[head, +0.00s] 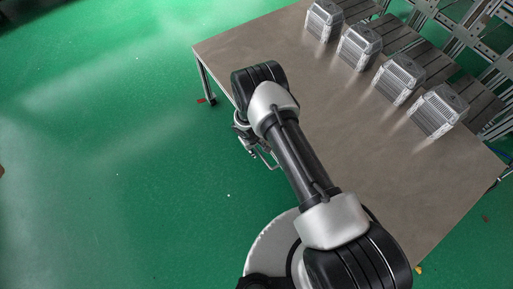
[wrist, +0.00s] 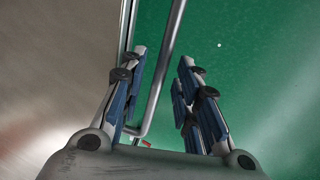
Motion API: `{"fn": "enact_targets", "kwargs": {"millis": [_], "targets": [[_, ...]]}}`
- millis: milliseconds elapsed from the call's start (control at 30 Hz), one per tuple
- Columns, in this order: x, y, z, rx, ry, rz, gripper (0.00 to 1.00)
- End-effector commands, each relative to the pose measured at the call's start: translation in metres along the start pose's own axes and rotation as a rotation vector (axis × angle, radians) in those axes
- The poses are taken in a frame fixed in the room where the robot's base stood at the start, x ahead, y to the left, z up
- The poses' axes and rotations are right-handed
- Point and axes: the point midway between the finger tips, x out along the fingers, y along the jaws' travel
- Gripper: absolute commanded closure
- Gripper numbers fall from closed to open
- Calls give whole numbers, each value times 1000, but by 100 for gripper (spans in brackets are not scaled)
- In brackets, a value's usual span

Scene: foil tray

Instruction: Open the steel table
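The steel table (head: 400,190) has a grey-brown top and stands along the right of the head view; its top also fills the left of the wrist view (wrist: 55,60). A round metal bar handle (wrist: 162,75) runs along the table's side, just off its edge. Part of the handle shows in the head view (head: 268,159) beside my arm. My gripper (wrist: 163,55) is open, with its blue-padded fingers on either side of the bar. I see gaps to the bar. In the head view my gripper (head: 248,142) is partly hidden under my wrist.
Several grey finned metal blocks (head: 361,46) stand in a row along the table's far side. Metal racks (head: 470,35) stand behind them. The green floor (head: 100,150) to the left of the table is clear. A table leg (head: 206,85) stands near the left corner.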

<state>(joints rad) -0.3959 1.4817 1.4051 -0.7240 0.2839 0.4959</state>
Motion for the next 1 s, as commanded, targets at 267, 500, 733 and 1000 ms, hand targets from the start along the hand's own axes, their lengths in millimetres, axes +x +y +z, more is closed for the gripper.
{"fn": "enact_targets", "kwargs": {"millis": [267, 500, 733, 1000], "targets": [[0, 0, 0, 0, 0, 0, 91], [0, 0, 0, 0, 0, 0, 100], [0, 0, 0, 0, 0, 0, 100], [0, 0, 1, 0, 0, 0, 100]]}}
